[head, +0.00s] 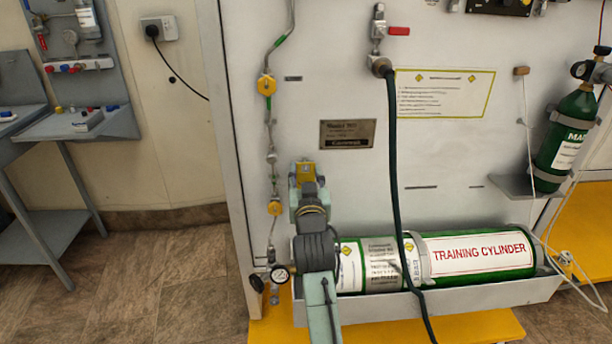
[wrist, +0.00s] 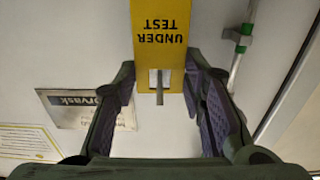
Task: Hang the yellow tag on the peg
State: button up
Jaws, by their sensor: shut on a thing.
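The yellow tag (wrist: 158,15) reads "UNDER TEST", upside down in the wrist view, and has a slot near its lower edge there. A thin grey peg (wrist: 159,88) shows in that slot, and its end overlaps the tag's edge; it appears to pass through the slot. My gripper (wrist: 160,75) is shut on the tag, with one finger at each side edge. In the head view my gripper (head: 306,178) is in front of the white panel, with the tag (head: 305,172) between its fingertips. The peg is hidden there.
A thin pipe with yellow valves (head: 267,85) runs down the panel left of my gripper. A dark green hose (head: 393,150) hangs to the right. A training cylinder (head: 480,250) lies in a grey trough below. A brass-coloured nameplate (head: 347,134) is close on the right.

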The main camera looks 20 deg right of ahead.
jog(key=o, duration=0.9)
